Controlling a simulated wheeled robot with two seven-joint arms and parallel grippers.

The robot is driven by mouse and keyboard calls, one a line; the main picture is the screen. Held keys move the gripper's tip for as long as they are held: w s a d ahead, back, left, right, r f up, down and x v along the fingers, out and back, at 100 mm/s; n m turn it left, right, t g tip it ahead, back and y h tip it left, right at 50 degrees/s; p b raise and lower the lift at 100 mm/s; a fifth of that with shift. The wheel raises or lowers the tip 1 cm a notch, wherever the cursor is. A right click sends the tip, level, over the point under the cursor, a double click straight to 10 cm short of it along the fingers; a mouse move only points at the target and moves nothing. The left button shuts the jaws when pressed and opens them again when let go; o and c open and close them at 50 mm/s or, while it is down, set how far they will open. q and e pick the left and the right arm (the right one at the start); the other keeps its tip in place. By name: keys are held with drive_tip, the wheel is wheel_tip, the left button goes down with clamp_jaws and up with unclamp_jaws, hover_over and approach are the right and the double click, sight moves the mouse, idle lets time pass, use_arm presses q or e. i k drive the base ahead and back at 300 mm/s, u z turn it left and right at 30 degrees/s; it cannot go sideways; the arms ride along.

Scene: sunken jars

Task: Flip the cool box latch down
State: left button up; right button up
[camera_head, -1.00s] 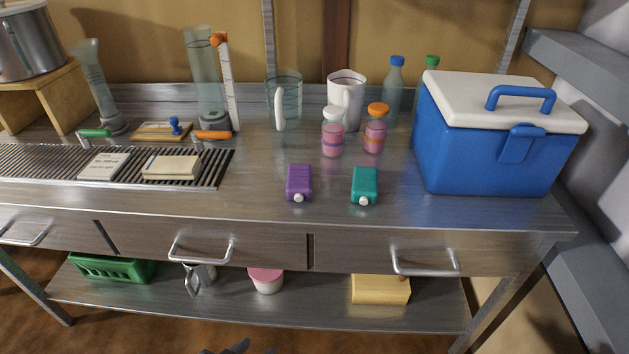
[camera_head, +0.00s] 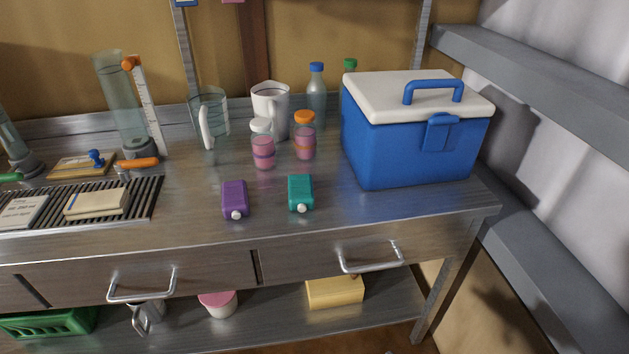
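The blue cool box (camera_head: 405,150) with a white lid (camera_head: 420,95) stands at the right end of the steel counter. Its lid is closed and a blue handle (camera_head: 433,90) sits on top. The blue latch (camera_head: 438,132) is on the front face, just below the lid edge; it seems to tilt out from the wall a little. Neither of my grippers is in view.
A purple box (camera_head: 235,198) and a teal box (camera_head: 300,191) lie on the counter left of the cool box. Two pink jars (camera_head: 263,152), a white jug (camera_head: 270,105) and bottles (camera_head: 316,90) stand behind. Grey shelves (camera_head: 550,95) are at the right.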

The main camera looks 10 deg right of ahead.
sight(439, 123)
drive_tip(key=k, duration=1.15)
drive_tip(key=z, duration=0.9)
drive_tip(key=i, duration=1.3)
drive_tip(key=u, duration=0.4)
